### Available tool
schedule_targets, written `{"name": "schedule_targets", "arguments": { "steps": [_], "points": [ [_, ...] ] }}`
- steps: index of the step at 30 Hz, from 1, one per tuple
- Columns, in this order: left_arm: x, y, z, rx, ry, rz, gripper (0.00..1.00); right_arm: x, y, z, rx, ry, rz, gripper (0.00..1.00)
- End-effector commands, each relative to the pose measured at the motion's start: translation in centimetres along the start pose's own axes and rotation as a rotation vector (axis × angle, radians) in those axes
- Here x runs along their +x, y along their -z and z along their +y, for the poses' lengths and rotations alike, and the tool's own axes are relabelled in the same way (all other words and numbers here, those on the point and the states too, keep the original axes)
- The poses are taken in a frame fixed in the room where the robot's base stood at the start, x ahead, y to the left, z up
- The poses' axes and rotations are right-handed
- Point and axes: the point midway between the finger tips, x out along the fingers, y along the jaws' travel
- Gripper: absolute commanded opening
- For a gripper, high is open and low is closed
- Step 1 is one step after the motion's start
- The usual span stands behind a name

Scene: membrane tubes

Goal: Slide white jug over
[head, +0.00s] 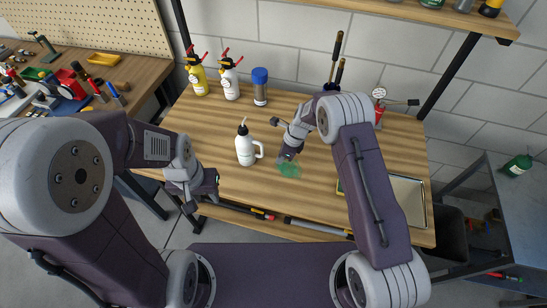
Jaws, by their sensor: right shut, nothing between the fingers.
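The white jug (246,146) with a handle on its right side and a narrow spout stands upright on the wooden table (310,206). My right gripper (286,158) is shut and empty, to the right of the jug and apart from it, low over the table beside a green patch (289,169). My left gripper (208,192) is near the table's front left edge, left of and nearer than the jug. Its fingers are too small and partly hidden to tell whether they are open.
A yellow spray bottle (197,76), a white spray bottle (229,78) and a blue-capped container (260,87) stand at the back left. A tray (408,190) lies at the right. A red object (379,104) stands at the back right. Table between jug and front edge is clear.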

Motion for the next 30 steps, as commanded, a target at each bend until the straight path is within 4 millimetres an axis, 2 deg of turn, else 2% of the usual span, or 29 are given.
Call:
{"name": "schedule_targets", "arguments": {
  "steps": [1, 3, 9, 15, 25, 28, 30],
  "points": [
    [0.3, 0.0, 0.0, 0.000, 0.000, 0.000, 0.36, -1.8, -0.4, -0.3, -0.003, 0.011, -0.006, 0.00],
    [0.5, -0.1, 0.0, 0.000, 0.000, 0.000, 0.36, -3.8, -0.3, -0.2, -0.002, 0.011, -0.005, 0.00],
    [0.8, -0.1, 0.0, 0.000, 0.000, 0.000, 0.36, -8.1, -0.3, -0.1, -0.001, 0.007, -0.004, 0.00],
    [0.9, -0.1, 0.0, 0.000, 0.000, 0.000, 0.36, -9.6, -0.3, 0.0, -0.003, 0.005, -0.003, 0.00],
    [0.8, -0.1, 0.0, 0.000, 0.000, 0.000, 0.36, -9.8, -0.2, -0.2, 0.000, 0.009, -0.004, 0.00],
    [0.8, -0.1, 0.0, 0.000, 0.000, 0.000, 0.36, -12.3, -0.8, -1.4, -0.001, 0.059, -0.024, 0.00],
    [0.8, -0.1, 0.0, 0.000, 0.000, 0.000, 0.36, -15.6, -0.8, -1.4, 0.001, 0.102, -0.036, 0.00]
  ]
}}
